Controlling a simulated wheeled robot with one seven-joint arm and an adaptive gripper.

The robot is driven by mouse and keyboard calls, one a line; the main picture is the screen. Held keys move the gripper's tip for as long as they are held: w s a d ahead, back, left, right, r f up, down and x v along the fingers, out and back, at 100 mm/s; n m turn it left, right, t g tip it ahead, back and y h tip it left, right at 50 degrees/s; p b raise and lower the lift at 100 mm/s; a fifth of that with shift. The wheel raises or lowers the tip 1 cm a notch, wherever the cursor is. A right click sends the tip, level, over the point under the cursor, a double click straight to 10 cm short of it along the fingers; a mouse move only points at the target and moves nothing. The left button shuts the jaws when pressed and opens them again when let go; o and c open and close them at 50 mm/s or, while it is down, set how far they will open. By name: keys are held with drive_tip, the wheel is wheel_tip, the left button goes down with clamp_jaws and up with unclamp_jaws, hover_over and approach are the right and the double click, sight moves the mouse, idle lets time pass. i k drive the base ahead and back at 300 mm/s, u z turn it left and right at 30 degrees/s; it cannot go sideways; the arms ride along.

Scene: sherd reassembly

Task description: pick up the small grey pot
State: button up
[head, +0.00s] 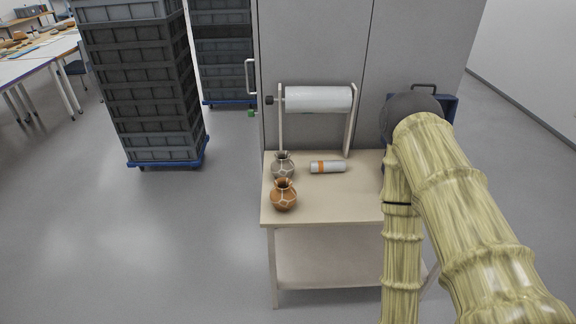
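The small grey pot (283,167) stands upright near the left edge of the table, with pale lines like joined cracks on its surface. An orange-brown pot (284,197) with similar pale lines stands in front of it and slightly overlaps its lower part in the picture. My arm, in a yellowish sleeve, reaches in from the lower right, over the right side of the table. My gripper does not show, so I cannot see its fingers or whether it holds anything.
The pots stand on a beige table (334,208) with a lower shelf. A paper roll (318,100) hangs on a stand behind. Stacked grey crates (140,85) stand left; floor between is clear.

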sight(282, 167)
drive_tip(key=i, duration=1.4)
drive_tip(key=u, duration=0.05)
drive_tip(key=k, duration=0.5)
drive_tip(key=u, duration=0.85)
drive_tip(key=k, duration=0.6)
drive_tip(key=u, duration=0.2)
drive_tip(key=i, duration=0.5)
drive_tip(key=z, duration=0.05)
